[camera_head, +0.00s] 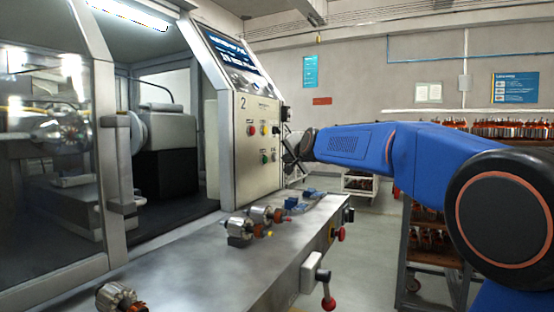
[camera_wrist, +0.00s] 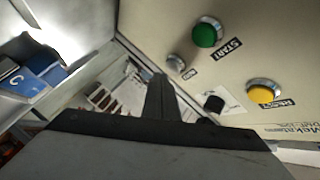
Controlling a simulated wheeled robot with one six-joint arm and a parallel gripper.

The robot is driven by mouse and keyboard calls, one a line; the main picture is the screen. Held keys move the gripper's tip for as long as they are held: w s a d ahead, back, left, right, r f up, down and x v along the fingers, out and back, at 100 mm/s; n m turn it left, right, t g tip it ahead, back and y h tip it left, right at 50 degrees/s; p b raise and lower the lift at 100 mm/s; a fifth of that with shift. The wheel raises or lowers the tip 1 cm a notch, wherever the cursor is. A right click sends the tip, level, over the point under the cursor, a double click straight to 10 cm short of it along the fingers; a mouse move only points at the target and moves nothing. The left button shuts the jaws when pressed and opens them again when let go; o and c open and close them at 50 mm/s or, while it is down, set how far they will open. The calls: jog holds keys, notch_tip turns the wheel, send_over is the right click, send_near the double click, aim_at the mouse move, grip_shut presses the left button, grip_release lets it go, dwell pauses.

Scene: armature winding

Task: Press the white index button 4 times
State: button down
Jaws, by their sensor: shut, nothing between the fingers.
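The control panel (camera_head: 257,140) stands upright on the machine's front. In the wrist view, a small pale button in a metal ring (camera_wrist: 176,63) sits left of and below the green START button (camera_wrist: 207,33). It looks like the white index button, but its label is too small to read surely. My gripper (camera_head: 293,150) is beside the panel's right edge in the head view, dark and partly hidden by my wrist. In the wrist view my gripper (camera_wrist: 160,82) is shut and empty, its tip just below the pale button; I cannot tell whether it touches the panel.
A yellow button (camera_wrist: 262,92) and a black knob (camera_wrist: 213,103) are close by on the panel. A blue bin (camera_wrist: 35,68) lies at the left. In the head view, armatures (camera_head: 240,230) rest on the metal bench (camera_head: 215,265), with a red knob (camera_head: 340,233) at its edge.

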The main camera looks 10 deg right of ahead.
jog(key=shift+w+a, duration=0.1)
jog(key=shift+a, duration=0.05)
dwell(0.3)
jog(key=shift+w+a, duration=0.15)
jog(key=shift+w+a, duration=0.25)
jog(key=shift+a, duration=0.1)
dwell(1.3)
jog(key=shift+s+d, duration=0.5)
jog(key=shift+d, duration=0.15)
jog(key=shift+w+a, duration=0.15)
jog(key=shift+a, duration=0.05)
jog(key=shift+w+a, duration=0.1)
dwell(0.4)
jog(key=shift+w+a, duration=0.25)
jog(key=shift+a, duration=0.15)
dwell(0.8)
jog(key=shift+d, duration=0.1)
jog(key=shift+s+d, duration=0.5)
jog(key=shift+d, duration=0.1)
